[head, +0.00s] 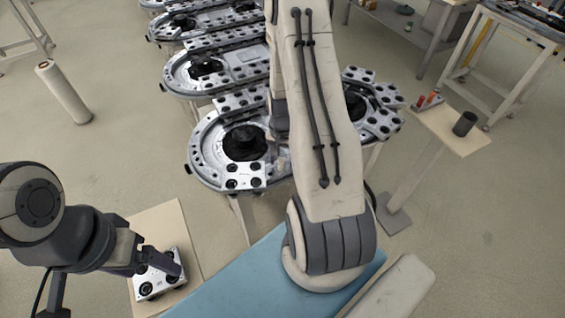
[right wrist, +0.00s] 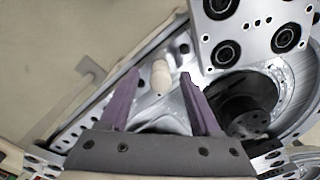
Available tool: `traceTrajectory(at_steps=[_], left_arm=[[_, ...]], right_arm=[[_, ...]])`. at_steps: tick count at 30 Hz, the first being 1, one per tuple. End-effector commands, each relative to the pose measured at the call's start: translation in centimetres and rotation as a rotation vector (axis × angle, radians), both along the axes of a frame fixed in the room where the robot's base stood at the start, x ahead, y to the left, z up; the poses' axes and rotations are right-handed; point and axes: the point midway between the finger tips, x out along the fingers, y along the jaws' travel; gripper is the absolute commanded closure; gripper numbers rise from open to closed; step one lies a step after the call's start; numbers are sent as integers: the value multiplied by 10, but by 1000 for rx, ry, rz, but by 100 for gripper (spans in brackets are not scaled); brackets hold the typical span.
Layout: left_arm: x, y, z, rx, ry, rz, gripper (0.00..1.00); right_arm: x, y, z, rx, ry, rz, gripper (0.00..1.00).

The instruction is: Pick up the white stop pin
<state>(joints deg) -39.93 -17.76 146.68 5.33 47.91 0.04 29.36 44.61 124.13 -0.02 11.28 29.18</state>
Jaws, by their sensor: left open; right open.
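The white stop pin (right wrist: 161,76) shows in the right wrist view as a small cream, rounded peg on the ring track (right wrist: 286,88). My right gripper (right wrist: 160,84) is open, with its purple fingers apart on either side of the pin in the picture. Whether the fingers are level with the pin or above it I cannot tell. In the head view my right arm hides that gripper in front of the nearest track (head: 205,150). My left gripper (head: 172,266) is open over a white plate with black rollers (head: 150,287) at the lower left.
The plate lies on a beige stand (head: 160,225). A roller carriage (right wrist: 262,25) sits close right of the pin. More tracks stand behind. A small stand (head: 450,128) at right holds a dark cup (head: 465,124) and red items. A blue surface (head: 235,280) is in front.

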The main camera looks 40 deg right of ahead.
Motion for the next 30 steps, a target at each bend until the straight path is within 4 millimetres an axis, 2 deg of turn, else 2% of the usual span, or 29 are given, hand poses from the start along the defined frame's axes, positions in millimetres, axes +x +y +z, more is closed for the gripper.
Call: traceTrajectory(at_steps=[3,8,9,23,30], left_arm=[[0,0,0,0,0,0,16],[0,0,0,0,0,0,16],[0,0,0,0,0,0,16],[0,0,-3,0,0,0,16],[0,0,-14,0,0,2,16]], right_arm=[[0,0,0,-1,-1,0,36],[0,0,0,0,0,0,97],[0,0,0,0,0,0,100],[1,-1,6,-2,-3,0,100],[1,-1,33,-4,-6,0,100]])
